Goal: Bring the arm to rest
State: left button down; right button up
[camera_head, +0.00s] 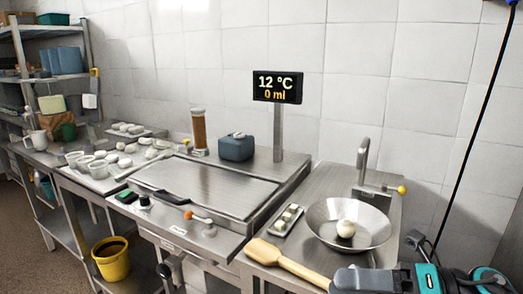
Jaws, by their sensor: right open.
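My right gripper (350,280), dark grey with teal parts, shows at the bottom right, above the front edge of the counter. It is open. A wooden utensil (290,263) with a broad pale head lies at the counter's front edge, and its handle end meets the gripper's outline. I cannot tell whether they touch. My left gripper is not in view.
A steel bowl (322,214) with a white ball (346,228) stands near the tap (362,160). A small tray (277,224) of pale pieces lies left of it. A display (277,87) reads 12 °C, 0 ml. A yellow bucket (112,265) sits low at left.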

jog(key=w+d+f+m+t+h, duration=0.2)
jog(key=f+m+t+h, duration=0.4)
jog(key=m, duration=0.7)
jog(key=w+d+f+m+t+h, duration=0.2)
jog(key=f+m+t+h, duration=0.35)
jog(key=m, duration=0.75)
jog(key=s+f+m+g+h, duration=0.2)
jog(key=s+f+m, duration=0.3)
jog(key=f, duration=0.4)
jog(key=s+f+m+g+h, duration=0.2)
jog(key=s+f+m, duration=0.3)
jog(key=f, duration=0.4)
jog(key=shift+s+a+f+m, duration=0.3)
jog(key=shift+s+f, duration=0.05)
jog(key=shift+s, duration=0.45)
